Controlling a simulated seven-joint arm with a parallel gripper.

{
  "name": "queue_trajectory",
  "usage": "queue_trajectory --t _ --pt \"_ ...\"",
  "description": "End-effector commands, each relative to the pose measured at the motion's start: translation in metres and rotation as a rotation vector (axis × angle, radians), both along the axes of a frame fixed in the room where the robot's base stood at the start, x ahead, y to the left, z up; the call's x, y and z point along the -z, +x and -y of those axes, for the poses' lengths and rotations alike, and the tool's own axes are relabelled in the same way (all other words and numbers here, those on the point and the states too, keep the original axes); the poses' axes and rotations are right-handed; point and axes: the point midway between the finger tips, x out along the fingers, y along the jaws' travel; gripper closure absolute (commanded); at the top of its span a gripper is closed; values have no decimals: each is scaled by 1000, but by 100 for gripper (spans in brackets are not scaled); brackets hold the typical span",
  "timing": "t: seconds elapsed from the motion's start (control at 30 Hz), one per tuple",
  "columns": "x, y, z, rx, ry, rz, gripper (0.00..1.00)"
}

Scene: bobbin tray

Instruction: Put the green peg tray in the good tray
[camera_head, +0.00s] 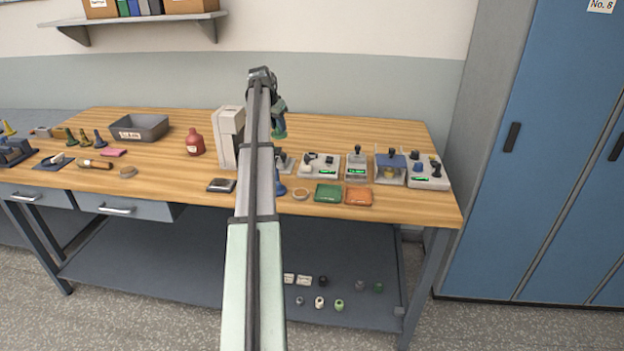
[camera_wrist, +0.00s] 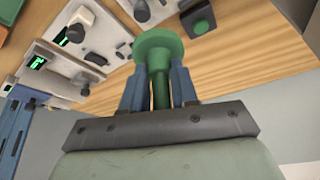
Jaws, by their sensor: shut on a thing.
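My gripper (camera_head: 278,108) is shut on the green peg tray (camera_head: 280,130), a round green disc with a narrow stem. In the wrist view the stem of the green peg tray (camera_wrist: 165,48) is between the two blue fingers (camera_wrist: 157,90), with the disc beyond their tips. It is held in the air above the back part of the bench. A flat green tray (camera_head: 328,194) lies at the front edge, right of my arm, beside a flat orange tray (camera_head: 358,197). I cannot read which tray is marked good.
A grey labelled bin (camera_head: 140,127) and a red bottle (camera_head: 194,142) stand to the left. A white machine (camera_head: 229,136) stands beside my arm. Several switch boxes (camera_head: 320,165) line the right side. A blue peg piece (camera_head: 280,187) and a tan ring (camera_head: 300,194) are near the front edge.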

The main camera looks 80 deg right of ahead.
Motion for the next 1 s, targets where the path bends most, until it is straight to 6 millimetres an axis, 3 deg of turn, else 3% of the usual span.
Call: queue_trajectory --t 0.1,0.27,0.47,0.6,0.73,0.83,1.0 --pt "-4 -54 -5 55 -8 2 100" --pt "-5 -120 -34 122 -20 0 100" --pt "2 -182 -95 204 -22 -13 100" --pt "9 -195 -134 253 -16 -15 100" --pt "16 -198 -159 295 -6 -17 100" --pt "19 -200 -170 339 1 -15 100" --pt "22 -201 -171 396 6 -2 100"
